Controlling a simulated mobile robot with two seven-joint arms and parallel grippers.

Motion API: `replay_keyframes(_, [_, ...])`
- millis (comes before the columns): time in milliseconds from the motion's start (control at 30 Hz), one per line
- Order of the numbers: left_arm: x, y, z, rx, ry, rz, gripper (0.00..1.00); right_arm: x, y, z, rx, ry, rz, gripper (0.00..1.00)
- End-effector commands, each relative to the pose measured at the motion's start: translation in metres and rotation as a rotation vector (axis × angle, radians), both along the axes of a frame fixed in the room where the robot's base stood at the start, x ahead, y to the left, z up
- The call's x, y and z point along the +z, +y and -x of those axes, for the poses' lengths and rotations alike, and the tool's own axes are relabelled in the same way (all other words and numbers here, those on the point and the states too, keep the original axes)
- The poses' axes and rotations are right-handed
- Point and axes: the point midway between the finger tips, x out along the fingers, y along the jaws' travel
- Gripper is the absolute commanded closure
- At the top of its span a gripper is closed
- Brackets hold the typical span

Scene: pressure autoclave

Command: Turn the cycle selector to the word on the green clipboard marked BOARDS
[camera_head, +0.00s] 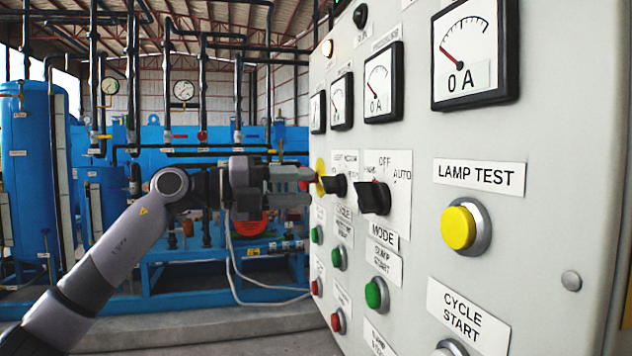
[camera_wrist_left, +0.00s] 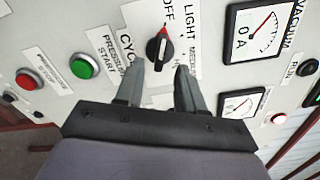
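The cycle selector is a black knob (camera_head: 335,185) on the grey panel, with CYCLE lettering beside it. In the left wrist view the knob (camera_wrist_left: 157,49) has a red mark on its upper end, pointing towards OFF. LIGHT and further, partly hidden words run along its right side. My left gripper (camera_head: 310,180) is at the panel in front of this knob. In the left wrist view its two fingers (camera_wrist_left: 159,68) are apart, one on each side of the knob's lower end; contact is not clear. The green clipboard marked BOARDS and my right gripper are not in view.
The MODE selector (camera_head: 374,197) sits just right of the cycle selector. A yellow LAMP TEST button (camera_head: 459,228), green button (camera_head: 376,293) and red button (camera_head: 338,322) stick out nearby. Gauges (camera_head: 382,82) line the panel above. Blue tanks (camera_head: 30,180) and pipework stand behind.

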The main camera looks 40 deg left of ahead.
Motion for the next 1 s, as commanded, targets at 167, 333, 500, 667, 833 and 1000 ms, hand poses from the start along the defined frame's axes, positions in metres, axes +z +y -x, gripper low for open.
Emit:
replay_keyframes(167, [0.002, -0.015, -0.016, -0.002, -0.001, 0.002, 0.62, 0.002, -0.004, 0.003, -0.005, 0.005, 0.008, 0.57])
replay_keyframes(333, [0.001, -0.020, -0.022, -0.001, -0.001, 0.001, 0.62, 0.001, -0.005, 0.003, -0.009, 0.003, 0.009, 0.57])
replay_keyframes(500, [0.000, -0.020, -0.022, 0.000, -0.001, 0.001, 0.62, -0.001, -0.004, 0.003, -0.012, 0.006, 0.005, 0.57])
replay_keyframes(667, [0.000, -0.020, -0.022, -0.001, -0.001, 0.001, 0.97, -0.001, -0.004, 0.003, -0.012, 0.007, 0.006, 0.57])
replay_keyframes(833, [0.000, -0.020, -0.022, -0.001, -0.001, 0.001, 1.00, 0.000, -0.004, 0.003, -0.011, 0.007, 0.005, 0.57])
replay_keyframes(1000, [0.000, -0.020, -0.022, 0.000, -0.012, -0.013, 1.00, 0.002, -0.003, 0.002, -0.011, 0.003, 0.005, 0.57])
